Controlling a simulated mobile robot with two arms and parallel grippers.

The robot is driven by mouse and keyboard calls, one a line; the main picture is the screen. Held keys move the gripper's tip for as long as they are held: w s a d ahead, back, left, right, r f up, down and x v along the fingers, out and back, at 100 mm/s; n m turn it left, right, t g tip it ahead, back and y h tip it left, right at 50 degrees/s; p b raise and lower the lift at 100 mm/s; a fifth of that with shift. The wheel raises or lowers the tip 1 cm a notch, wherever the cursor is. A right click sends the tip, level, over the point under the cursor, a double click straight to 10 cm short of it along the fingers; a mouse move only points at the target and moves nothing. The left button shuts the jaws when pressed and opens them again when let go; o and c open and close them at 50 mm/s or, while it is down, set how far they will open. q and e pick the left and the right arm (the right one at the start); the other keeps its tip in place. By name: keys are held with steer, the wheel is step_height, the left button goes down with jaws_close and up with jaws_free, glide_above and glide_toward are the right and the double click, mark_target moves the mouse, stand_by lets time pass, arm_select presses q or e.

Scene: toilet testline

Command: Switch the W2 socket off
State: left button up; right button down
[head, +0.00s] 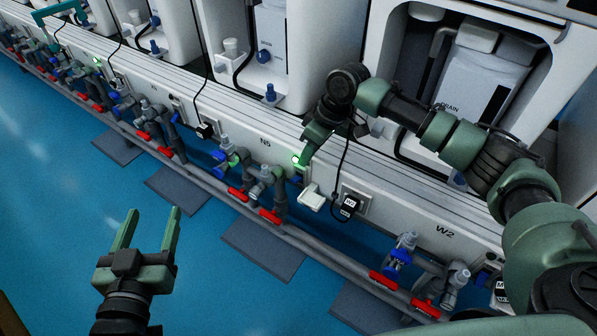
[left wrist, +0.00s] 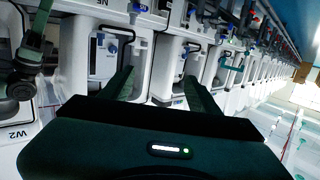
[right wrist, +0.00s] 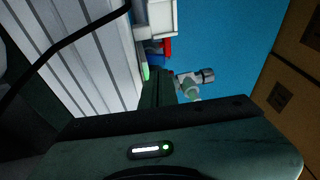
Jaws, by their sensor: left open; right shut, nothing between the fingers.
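The W2 label (head: 445,231) is on the white rail at right in the head view; it also shows at the left of the left wrist view (left wrist: 14,133). Left of it, a socket plate (head: 364,201) holds a black plug (head: 349,206) with a small white tag, hard to read. A small unit with a green light (head: 297,160) is at my right gripper (head: 304,159), which is shut and empty; contact is unclear. In the right wrist view the shut fingers (right wrist: 158,88) are beside a green glow. My left gripper (head: 146,230) is open and empty above the blue floor.
A white open flap (head: 311,197) juts out near the plug. Pipes with red valve handles (head: 238,194) run along the rail's front. A black cable hangs to the plug. White cabinets stand behind. The blue floor (head: 60,200) at left is clear.

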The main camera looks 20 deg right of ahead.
mark_target(293, 178)
steer(key=b+x, duration=0.1)
steer(key=x, duration=0.4)
steer(key=shift+f+b, duration=0.25)
steer(key=shift+b, duration=0.15)
arm_select(q)
step_height(293, 178, up, 10)
steer(key=d+t+h, duration=0.1)
steer(key=t+h, duration=0.1)
steer(key=t, duration=0.4)
steer(key=shift+s+r, duration=0.15)
steer(key=shift+s, duration=0.25)
arm_select(e)
steer(key=shift+a+f, duration=0.15)
steer(key=shift+f, duration=0.05)
arm_select(q)
steer(key=shift+d, duration=0.15)
